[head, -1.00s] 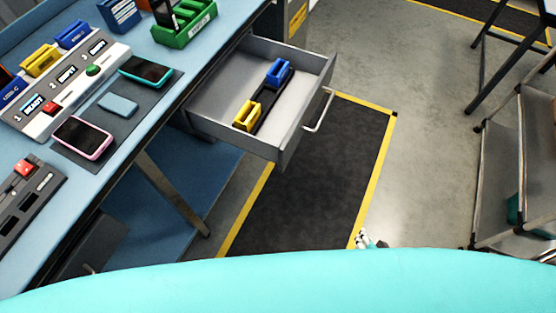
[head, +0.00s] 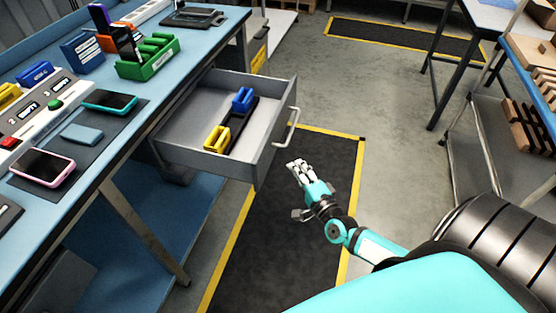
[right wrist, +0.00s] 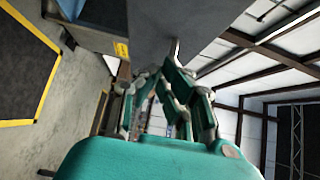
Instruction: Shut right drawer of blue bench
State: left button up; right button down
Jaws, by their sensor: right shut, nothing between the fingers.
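The right drawer (head: 274,140) of the blue bench (head: 134,120) stands pulled out in the head view, with a silver bar handle (head: 288,128) on its front. Inside lie a blue bin (head: 243,100) and a yellow bin (head: 217,138) on a dark strip. My right gripper (head: 298,170) is shut and empty, just below and right of the drawer front in the picture, apart from the handle as far as I can see. In the right wrist view its fingers (right wrist: 168,88) point towards a grey panel, probably the drawer front. My left gripper is not in view.
Phones, a control box and a green rack (head: 148,58) stand on the bench top. A black floor mat (head: 290,225) with yellow edging lies below the drawer. A shelf cart (head: 530,110) stands at the right. The floor between is clear.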

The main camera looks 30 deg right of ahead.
jog(key=w, duration=0.2)
jog(key=w+a, duration=0.2)
jog(key=w, duration=0.1)
jog(key=shift+w+a+p, duration=0.2)
jog(key=shift+w+p, duration=0.15)
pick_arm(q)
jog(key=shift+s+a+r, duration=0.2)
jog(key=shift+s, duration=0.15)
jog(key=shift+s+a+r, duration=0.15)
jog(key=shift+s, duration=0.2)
